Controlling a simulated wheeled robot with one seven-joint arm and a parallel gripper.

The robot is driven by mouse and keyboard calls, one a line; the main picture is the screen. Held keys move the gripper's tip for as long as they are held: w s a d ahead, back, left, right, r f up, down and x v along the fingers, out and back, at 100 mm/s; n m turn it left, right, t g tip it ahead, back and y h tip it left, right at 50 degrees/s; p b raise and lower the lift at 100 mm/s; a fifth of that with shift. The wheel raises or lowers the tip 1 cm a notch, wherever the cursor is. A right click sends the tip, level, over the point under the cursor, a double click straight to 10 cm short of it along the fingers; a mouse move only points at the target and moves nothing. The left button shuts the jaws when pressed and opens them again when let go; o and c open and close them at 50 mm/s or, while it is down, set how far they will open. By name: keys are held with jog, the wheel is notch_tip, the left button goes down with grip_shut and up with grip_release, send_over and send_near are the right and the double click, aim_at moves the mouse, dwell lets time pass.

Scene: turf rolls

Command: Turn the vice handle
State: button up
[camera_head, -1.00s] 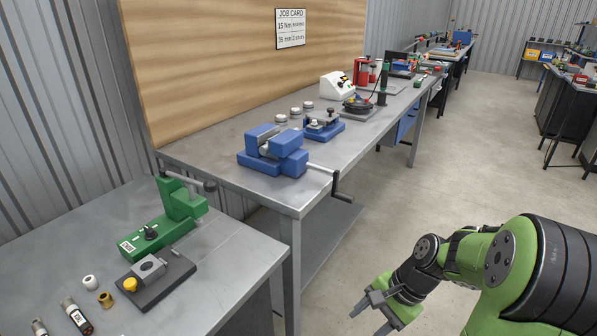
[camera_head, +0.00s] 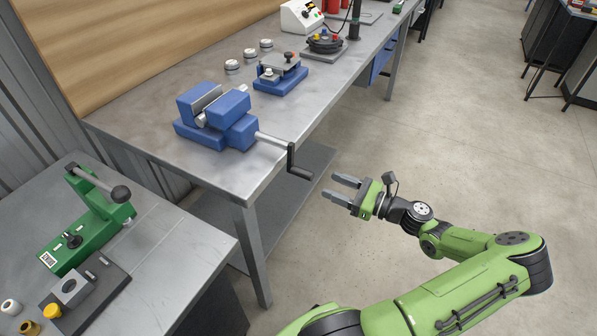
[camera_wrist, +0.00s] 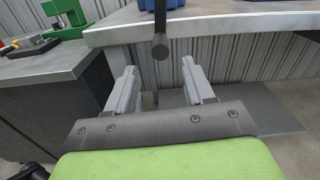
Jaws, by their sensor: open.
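The blue vice (camera_head: 218,118) is on the near end of the grey bench, with a rod running right past the bench's front edge. Its dark crank handle (camera_head: 292,160) hangs down at the rod's end. My gripper (camera_head: 340,190) is open and empty, right of and a little below the handle, apart from it. In the wrist view the handle (camera_wrist: 160,40) hangs at the top middle, beyond the two grey fingertips (camera_wrist: 158,75) of my gripper. Only a blue bit of the vice (camera_wrist: 160,4) shows there.
The grey bench (camera_head: 165,140) carries several small round parts, a blue fixture (camera_head: 280,80) and a white machine (camera_head: 300,16) farther back. A lower table (camera_head: 180,240) at left holds a green press (camera_head: 95,225). Bare floor (camera_head: 440,130) lies right of the bench.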

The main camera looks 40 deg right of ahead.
aim_at(292, 170)
jog(key=b+x, duration=0.2)
jog(key=x, duration=0.8)
jog(key=shift+w+f, duration=0.15)
jog(key=shift+w, duration=0.15)
jog(key=shift+a, duration=0.1)
grip_shut()
